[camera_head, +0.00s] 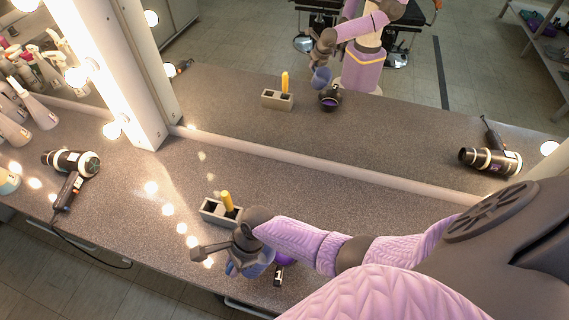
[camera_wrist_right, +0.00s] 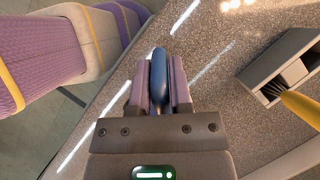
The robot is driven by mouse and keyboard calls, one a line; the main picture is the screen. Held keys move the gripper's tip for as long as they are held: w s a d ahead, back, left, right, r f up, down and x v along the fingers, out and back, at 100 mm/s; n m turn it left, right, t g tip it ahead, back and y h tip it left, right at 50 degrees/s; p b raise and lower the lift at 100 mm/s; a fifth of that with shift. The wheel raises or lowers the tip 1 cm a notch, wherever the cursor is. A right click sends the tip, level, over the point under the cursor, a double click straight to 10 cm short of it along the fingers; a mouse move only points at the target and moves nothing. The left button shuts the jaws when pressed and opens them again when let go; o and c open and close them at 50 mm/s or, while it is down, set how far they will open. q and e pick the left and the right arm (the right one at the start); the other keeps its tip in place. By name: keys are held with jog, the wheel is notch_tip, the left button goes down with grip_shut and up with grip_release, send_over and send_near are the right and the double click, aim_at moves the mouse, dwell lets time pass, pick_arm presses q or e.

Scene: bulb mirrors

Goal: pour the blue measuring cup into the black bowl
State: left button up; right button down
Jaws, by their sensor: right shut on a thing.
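My right gripper (camera_head: 236,254) is low over the near part of the counter. In the right wrist view, the gripper (camera_wrist_right: 159,85) is shut on the handle of the blue measuring cup (camera_wrist_right: 159,70). In the head view the cup (camera_head: 262,263) is partly hidden behind the gripper and wrist. The black bowl is mostly hidden by my right arm; a purple patch (camera_head: 285,258) shows beside the cup. I cannot tell how far the cup is tilted. My left gripper is not in view.
A grey divided holder (camera_head: 209,212) with a yellow-handled brush (camera_head: 227,201) stands just beyond the gripper. A hair dryer (camera_head: 72,170) lies at the left. The mirror's lower edge (camera_head: 300,160) bounds the counter behind. The counter between dryer and holder is clear.

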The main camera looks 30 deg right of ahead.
jog(key=shift+d+r+y, duration=0.4)
jog(key=shift+d+r, duration=0.15)
jog(key=shift+r, duration=0.25)
jog(key=shift+d+r+y, duration=0.25)
jog(key=shift+d+y, duration=0.05)
jog(key=shift+d+r+y+b, duration=0.35)
jog(key=shift+d+y+b, duration=0.25)
jog(key=shift+b, duration=0.15)
jog(key=d+y+b, duration=0.1)
jog(key=y+b, duration=0.1)
jog(key=b, duration=0.1)
jog(key=d+r+y+b, duration=0.1)
jog(key=y+b, duration=0.1)
jog(key=b, duration=0.2)
jog(key=shift+s+d, duration=0.1)
jog(key=shift+d, duration=0.15)
jog(key=shift+d+y+b, duration=0.2)
jog(key=shift+y+b, duration=0.1)
jog(key=shift+b, duration=0.2)
